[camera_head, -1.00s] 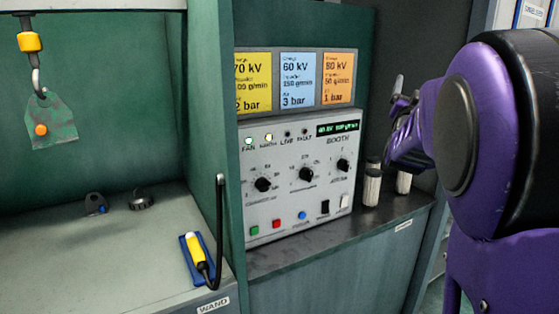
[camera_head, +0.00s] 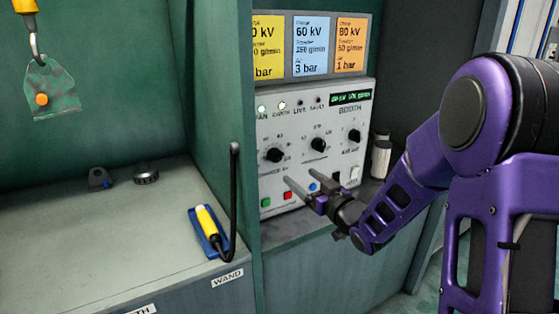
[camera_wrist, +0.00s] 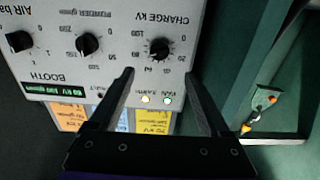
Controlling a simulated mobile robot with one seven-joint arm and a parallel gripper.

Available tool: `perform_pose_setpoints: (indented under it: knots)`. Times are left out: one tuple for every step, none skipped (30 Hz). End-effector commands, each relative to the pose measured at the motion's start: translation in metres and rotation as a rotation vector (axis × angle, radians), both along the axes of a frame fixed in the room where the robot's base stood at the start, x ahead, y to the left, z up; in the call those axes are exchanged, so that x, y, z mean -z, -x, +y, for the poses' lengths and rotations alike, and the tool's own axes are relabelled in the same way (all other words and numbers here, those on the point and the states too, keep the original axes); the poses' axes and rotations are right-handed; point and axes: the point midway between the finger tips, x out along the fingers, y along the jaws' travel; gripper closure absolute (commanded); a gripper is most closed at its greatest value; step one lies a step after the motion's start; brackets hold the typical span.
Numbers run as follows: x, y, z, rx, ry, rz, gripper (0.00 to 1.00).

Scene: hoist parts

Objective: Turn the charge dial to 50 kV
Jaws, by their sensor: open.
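The charge dial (camera_head: 275,155) is the leftmost black knob on the grey booth control box (camera_head: 264,192). In the wrist view the box is upside down, and the charge dial (camera_wrist: 159,48) sits under the label CHARGE kV with numbers around it. Its exact setting is too small to read surely. My gripper (camera_head: 301,179) is open and empty in front of the panel's lower part, apart from the dial. In the wrist view the dial lies just beyond and roughly between the fingertips of my gripper (camera_wrist: 160,76).
Two other knobs (camera_head: 318,145) (camera_head: 354,136) stand right of the charge dial. Coloured buttons line the box's lower edge. A yellow-handled wand (camera_head: 207,219) lies on a blue rest at left. A green partition (camera_head: 222,100) borders the box. A part (camera_head: 50,90) hangs from a hook.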

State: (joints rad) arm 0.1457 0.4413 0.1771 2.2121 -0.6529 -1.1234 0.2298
Motion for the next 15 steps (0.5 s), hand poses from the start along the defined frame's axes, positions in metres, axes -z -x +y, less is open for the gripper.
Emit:
perform_pose_setpoints:
  knots:
    - [0.000,-0.010,0.008,-0.003,-0.001,0.000,0.19]
    - [0.000,-0.016,0.012,-0.002,-0.001,-0.002,0.19]
    - [0.001,-0.023,0.017,-0.003,0.000,0.000,0.19]
    - [0.000,-0.028,0.021,-0.003,-0.001,-0.001,0.19]
    - [0.000,-0.034,0.024,-0.001,-0.001,0.000,0.19]
    - [0.000,-0.041,0.029,-0.001,-0.001,-0.001,0.19]
    - [0.000,-0.047,0.033,-0.002,-0.001,-0.001,0.19]
    - [0.000,-0.052,0.036,-0.002,0.000,0.000,0.19]
    - [0.000,-0.059,0.041,-0.001,-0.001,-0.001,0.19]
    - [0.000,-0.064,0.044,0.000,-0.001,-0.001,0.19]
    - [0.000,-0.069,0.047,0.000,0.000,0.000,0.19]
    - [0.000,-0.075,0.051,0.000,-0.001,-0.001,0.19]
    - [0.000,-0.079,0.054,0.000,-0.001,-0.001,0.19]
    - [0.000,-0.083,0.056,0.001,0.000,0.000,0.19]
    - [0.000,-0.087,0.060,0.000,0.001,-0.001,0.19]
